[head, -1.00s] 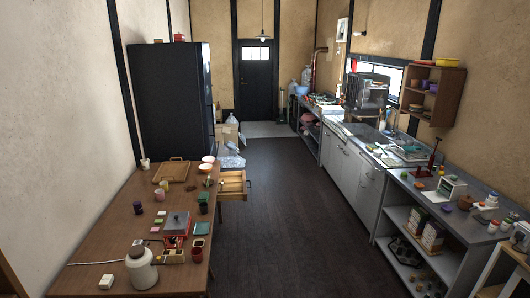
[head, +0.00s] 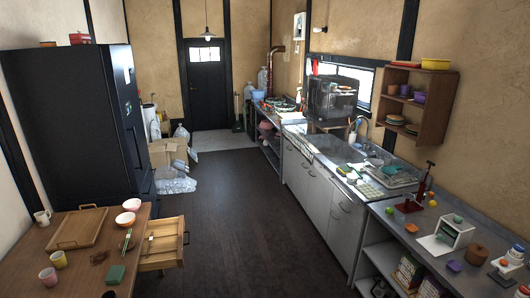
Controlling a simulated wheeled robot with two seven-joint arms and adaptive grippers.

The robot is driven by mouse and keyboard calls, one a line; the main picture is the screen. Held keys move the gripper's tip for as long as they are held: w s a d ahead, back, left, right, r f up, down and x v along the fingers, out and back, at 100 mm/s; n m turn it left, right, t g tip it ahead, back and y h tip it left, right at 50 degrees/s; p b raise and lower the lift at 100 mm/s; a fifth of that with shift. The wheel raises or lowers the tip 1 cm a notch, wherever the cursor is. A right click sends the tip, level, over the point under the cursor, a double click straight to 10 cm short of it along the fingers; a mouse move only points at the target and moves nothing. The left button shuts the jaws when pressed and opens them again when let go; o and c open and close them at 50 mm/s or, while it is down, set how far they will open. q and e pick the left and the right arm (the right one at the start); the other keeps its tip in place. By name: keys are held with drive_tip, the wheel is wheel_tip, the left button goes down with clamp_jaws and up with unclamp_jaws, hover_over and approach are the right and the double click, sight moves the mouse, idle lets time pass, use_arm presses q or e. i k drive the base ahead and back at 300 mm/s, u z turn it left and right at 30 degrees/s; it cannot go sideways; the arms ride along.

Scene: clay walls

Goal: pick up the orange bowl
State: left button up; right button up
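A small bowl with an orange outside and a pale inside (head: 125,219) sits upright on the wooden table (head: 32,250) at the lower left, near the table's right edge. A second pale bowl with a pinkish-orange tint (head: 132,204) stands just behind it, close to or touching it. A small orange-brown vessel (head: 393,89) also stands in the wall shelf at the right; its exact shape is too small to tell. Neither of my grippers is in view.
A wooden tray (head: 62,240), cups (head: 48,277) and a green block (head: 116,274) share the table. An open drawer (head: 163,262) juts out at its right side. A black fridge (head: 70,120) stands behind. The dark floor (head: 235,220) is clear up to the counter (head: 310,190).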

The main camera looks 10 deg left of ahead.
sight(125, 220)
drive_tip(key=u, duration=0.1)
drive_tip(key=i, duration=1.95)
drive_tip(key=u, duration=0.9)
drive_tip(key=i, duration=1)
drive_tip(key=u, duration=1.75)
drive_tip(key=i, duration=0.75)
drive_tip(key=u, duration=0.5)
